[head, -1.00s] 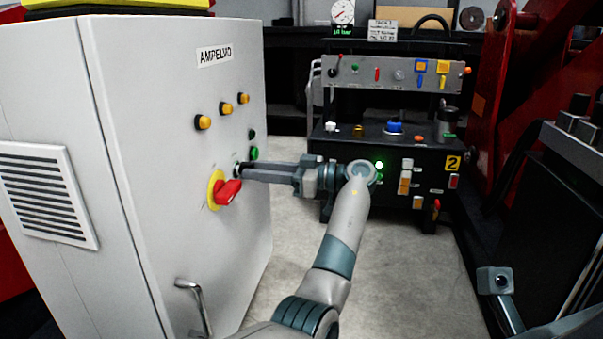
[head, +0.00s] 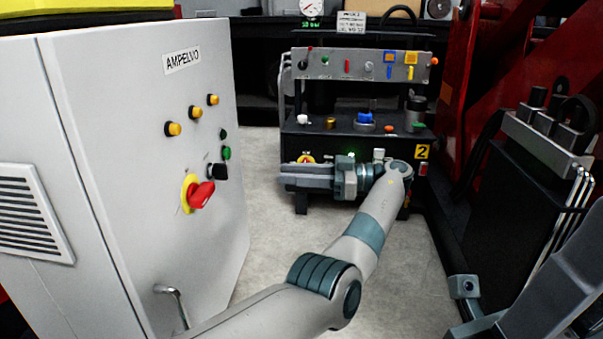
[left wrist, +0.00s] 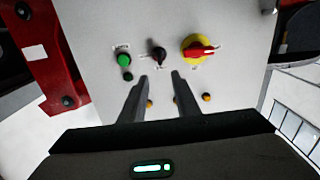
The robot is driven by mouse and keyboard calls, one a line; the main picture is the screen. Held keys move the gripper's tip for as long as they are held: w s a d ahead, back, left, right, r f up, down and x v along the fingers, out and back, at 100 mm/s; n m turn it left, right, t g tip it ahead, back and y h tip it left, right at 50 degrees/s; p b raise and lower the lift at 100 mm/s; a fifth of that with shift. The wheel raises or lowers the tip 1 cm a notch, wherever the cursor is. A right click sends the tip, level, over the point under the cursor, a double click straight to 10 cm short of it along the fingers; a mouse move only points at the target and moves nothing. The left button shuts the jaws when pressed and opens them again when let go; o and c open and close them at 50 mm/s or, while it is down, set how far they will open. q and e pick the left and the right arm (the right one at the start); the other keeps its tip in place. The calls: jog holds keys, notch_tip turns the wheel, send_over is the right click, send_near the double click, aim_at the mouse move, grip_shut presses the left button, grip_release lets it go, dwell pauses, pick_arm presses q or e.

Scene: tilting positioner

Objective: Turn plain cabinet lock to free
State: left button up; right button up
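The grey cabinet (head: 110,150) with the AMPELVO label stands at the left. On its front is a small black rotary knob (head: 217,171), probably the lock, above and right of a red rotary handle (head: 200,194) on a yellow disc. In the left wrist view the black knob (left wrist: 157,54) sits between a green button (left wrist: 124,60) and the red handle (left wrist: 203,50). Its exact setting is too small to read. My left gripper (head: 283,179) is right of the knob, apart from the cabinet; the wrist view shows its two fingers (left wrist: 160,76) spread with nothing between them. My right gripper is not visible.
Yellow-orange buttons (head: 196,112) are above the knob, and a bar handle (head: 173,303) is low on the cabinet. A black bench with a control panel (head: 365,65) stands behind my left gripper. Red machinery (head: 480,70) is at the right. Floor between cabinet and bench is clear.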

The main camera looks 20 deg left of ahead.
pick_arm(q)
jog(key=shift+v, duration=1)
jog(key=shift+f, duration=0.1)
